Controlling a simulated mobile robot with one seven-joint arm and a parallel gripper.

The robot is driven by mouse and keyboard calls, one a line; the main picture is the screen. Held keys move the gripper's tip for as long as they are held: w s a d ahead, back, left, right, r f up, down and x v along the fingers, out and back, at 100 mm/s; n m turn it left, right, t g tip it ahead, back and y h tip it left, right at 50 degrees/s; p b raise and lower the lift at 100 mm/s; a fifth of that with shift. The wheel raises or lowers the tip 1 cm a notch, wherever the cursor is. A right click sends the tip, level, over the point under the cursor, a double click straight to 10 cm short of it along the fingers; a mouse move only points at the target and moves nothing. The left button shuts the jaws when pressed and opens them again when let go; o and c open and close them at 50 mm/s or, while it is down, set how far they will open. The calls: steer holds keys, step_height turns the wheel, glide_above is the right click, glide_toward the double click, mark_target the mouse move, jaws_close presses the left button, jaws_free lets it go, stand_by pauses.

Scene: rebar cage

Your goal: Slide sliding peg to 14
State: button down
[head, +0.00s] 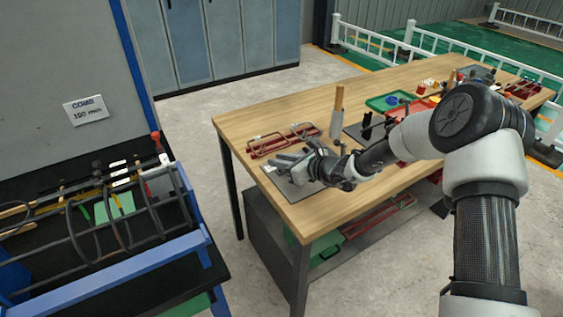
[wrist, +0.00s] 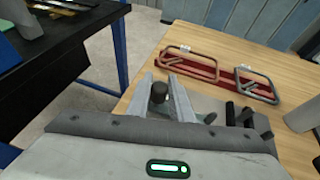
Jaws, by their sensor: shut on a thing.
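My gripper (head: 284,158) is over the near left corner of the wooden table, low above a grey plate (head: 272,178). In the wrist view its two fingers (wrist: 168,96) are closed around a dark, round-topped peg (wrist: 158,92), which looks like the sliding peg. The peg's lower part is hidden by the fingers and the gripper body. Several other dark pegs (wrist: 247,118) stand on the plate to the right of the fingers. No scale or number 14 is readable in either view.
A red holder (wrist: 222,72) with bent wire stirrups lies just behind the plate. A grey cylinder (wrist: 303,118) stands to the right. A blue-framed bench with a rebar cage (head: 110,225) is at left, across a floor gap. Trays and tools lie farther along the table.

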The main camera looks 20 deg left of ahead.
steer(key=shift+s+a+f+b, duration=0.15)
steer(key=shift+s+a+b, duration=0.15)
steer(key=shift+s+a, duration=0.25)
steer(key=shift+s+r, duration=0.15)
steer(key=shift+r, duration=0.05)
steer(key=c, duration=1.6)
jaws_free()
steer(key=p+v, duration=0.1)
steer(key=v, duration=1.6)
steer(key=shift+d, duration=0.25)
